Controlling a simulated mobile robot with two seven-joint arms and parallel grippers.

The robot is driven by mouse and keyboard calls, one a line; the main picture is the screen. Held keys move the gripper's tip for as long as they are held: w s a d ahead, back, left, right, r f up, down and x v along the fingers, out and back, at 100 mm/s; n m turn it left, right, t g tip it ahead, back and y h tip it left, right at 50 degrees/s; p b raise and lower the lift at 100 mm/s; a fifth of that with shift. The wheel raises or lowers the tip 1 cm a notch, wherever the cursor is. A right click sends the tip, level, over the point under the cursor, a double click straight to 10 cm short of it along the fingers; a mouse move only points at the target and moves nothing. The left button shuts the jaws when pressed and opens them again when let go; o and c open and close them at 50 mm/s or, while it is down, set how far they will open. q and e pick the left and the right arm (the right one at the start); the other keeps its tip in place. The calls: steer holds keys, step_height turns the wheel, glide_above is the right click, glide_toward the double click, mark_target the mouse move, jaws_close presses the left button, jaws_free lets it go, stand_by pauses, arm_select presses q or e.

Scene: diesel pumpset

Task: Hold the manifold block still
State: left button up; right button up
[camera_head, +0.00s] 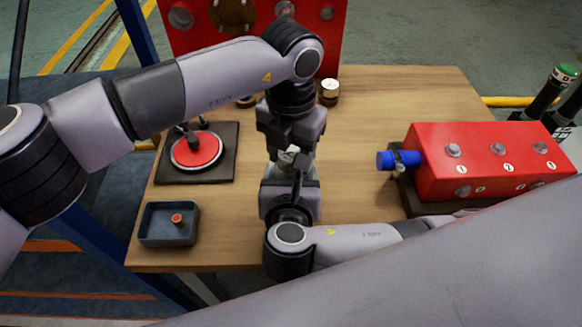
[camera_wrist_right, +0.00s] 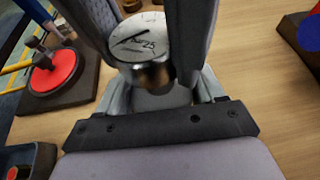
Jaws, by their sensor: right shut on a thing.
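The manifold block (camera_head: 485,165) is a red box with numbered ports at the right of the table in the head view. A blue fitting (camera_head: 398,160) sticks out of its left end. My left gripper (camera_head: 290,128) points down over the middle of the table, well left of the block and apart from it. Its fingertips are not clear. My right gripper (camera_wrist_right: 150,45) is shut on a round gauge (camera_wrist_right: 142,38) with a pale dial, seen in the right wrist view. In the head view it is just below the left gripper. My right arm hides part of the block's front.
A red disc (camera_head: 196,150) sits on a dark plate at the left. A dark tray (camera_head: 167,238) holds a small orange-red piece. A small round gauge (camera_head: 330,90) stands near the back edge, before a red panel (camera_head: 335,35). Wood between my grippers and the block is clear.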

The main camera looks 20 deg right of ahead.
mark_target(290, 152)
arm_select(q)
steer(key=o, duration=0.5)
steer(key=shift+s, duration=0.1)
steer(key=shift+s+d, duration=0.15)
steer(key=shift+d, duration=0.05)
arm_select(e)
steer(key=shift+a, duration=0.1)
arm_select(q)
steer(key=r, duration=1.2)
steer(key=shift+w+a, duration=0.3)
steer(key=shift+w, duration=0.05)
arm_select(e)
steer(key=o, duration=1.5)
steer(key=shift+o, duration=0.2)
